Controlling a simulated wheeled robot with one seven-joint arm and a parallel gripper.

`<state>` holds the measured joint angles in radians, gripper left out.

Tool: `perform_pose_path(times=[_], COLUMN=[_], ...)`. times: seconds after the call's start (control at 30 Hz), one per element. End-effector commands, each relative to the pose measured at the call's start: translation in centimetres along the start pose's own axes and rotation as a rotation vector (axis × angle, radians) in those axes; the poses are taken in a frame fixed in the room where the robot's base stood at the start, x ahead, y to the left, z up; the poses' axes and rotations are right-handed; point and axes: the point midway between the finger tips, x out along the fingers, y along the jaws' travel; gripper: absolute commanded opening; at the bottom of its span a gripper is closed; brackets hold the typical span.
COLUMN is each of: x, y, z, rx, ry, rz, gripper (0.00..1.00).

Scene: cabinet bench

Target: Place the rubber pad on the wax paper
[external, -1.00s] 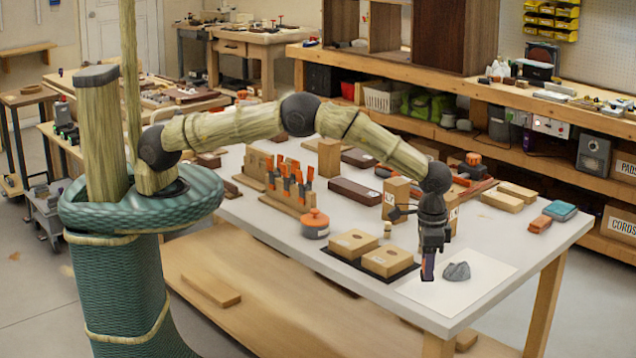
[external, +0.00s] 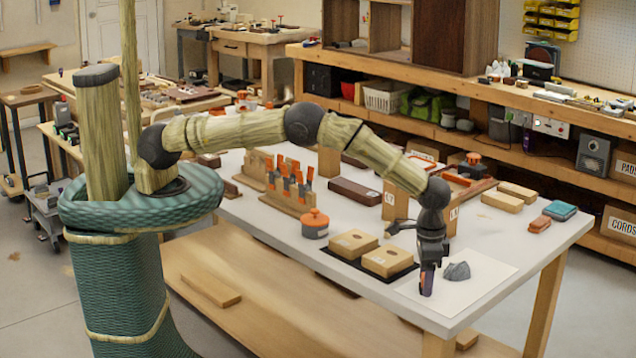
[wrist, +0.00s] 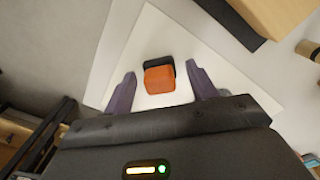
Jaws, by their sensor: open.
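The wax paper (external: 482,289) is a pale sheet at the table's near right corner. A small grey lump (external: 458,271) lies on it in the external view. In the wrist view, an orange block with a dark grey edge (wrist: 160,81), seemingly the rubber pad, lies over the white wax paper (wrist: 113,60). My gripper (external: 427,291) is low over the paper, just left of the lump. In the wrist view my gripper (wrist: 163,80) is open, with a finger on each side of the block and gaps showing.
Two wooden blocks (external: 388,261) sit on a black mat (external: 345,266) left of the paper. An orange-lidded pot (external: 315,224) stands farther left. A teal block (external: 560,210) and a reddish block (external: 540,223) lie near the right edge.

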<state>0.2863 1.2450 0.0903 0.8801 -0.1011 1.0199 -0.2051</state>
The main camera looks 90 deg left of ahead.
Motion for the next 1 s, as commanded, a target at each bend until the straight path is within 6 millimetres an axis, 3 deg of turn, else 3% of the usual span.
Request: perform_pose_path(times=[0.27,0.8,1.0], x=[-1.7,-11.4,-12.3], y=[0.0,0.0,0.0], z=[-0.1,-0.1,0.0], rx=[0.000,0.000,0.000], ry=[0.003,0.002,0.000], rz=[0.001,0.001,0.000], gripper=[0.57,0.57,0.57])
